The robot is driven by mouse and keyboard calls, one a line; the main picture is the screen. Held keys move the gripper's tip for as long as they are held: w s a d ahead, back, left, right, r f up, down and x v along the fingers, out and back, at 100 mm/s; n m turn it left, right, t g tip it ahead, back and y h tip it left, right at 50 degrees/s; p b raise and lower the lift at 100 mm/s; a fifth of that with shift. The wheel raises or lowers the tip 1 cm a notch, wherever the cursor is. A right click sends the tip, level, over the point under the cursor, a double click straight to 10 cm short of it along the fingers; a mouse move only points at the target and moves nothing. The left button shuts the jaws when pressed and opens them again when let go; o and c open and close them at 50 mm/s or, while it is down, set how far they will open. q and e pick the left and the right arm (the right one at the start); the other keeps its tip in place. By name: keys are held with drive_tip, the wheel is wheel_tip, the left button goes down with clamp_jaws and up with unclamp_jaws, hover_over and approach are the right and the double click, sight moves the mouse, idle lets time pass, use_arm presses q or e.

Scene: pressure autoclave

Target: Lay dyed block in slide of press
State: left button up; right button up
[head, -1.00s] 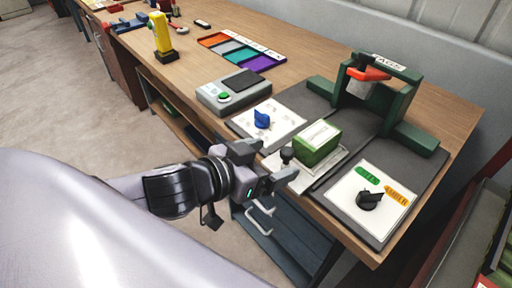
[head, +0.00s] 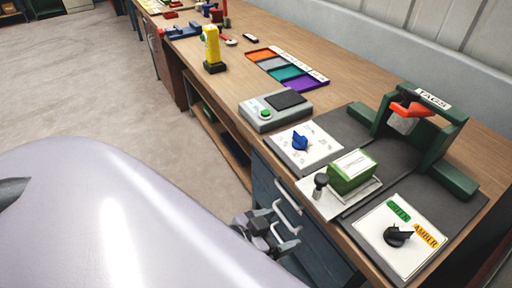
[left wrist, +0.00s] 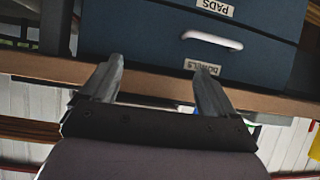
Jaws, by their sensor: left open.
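The block (head: 352,174) is green with a pale top. It sits on the white plate of the slide (head: 325,205), which has a black knob (head: 320,182) at its front left. The press (head: 437,130) is a dark green frame with a red-orange handle and a TAGS label, behind and to the right of the block. My left gripper (head: 270,234) is open and empty, below the bench top in front of the drawers. In the left wrist view its two fingers (left wrist: 160,82) are spread with nothing between them. My right gripper is not in view.
Blue drawers (head: 265,185) with pale handles are close to my left gripper. A blue knob (head: 301,141) and a black knob (head: 397,235) stand on white panels. A grey box with a green button (head: 275,110), coloured trays (head: 287,72) and a yellow device (head: 211,47) are further back.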

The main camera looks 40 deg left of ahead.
use_arm(q)
drive_tip(key=s+a+f+g+y, duration=0.1)
drive_tip(key=s+a+f, duration=0.1)
drive_tip(key=s+f, duration=0.3)
wheel_tip(320, 180, down, 3)
drive_tip(key=shift+s+f+n+y, duration=0.15)
drive_tip(key=shift+s+n+y, duration=0.15)
drive_tip(key=shift+s+n, duration=0.1)
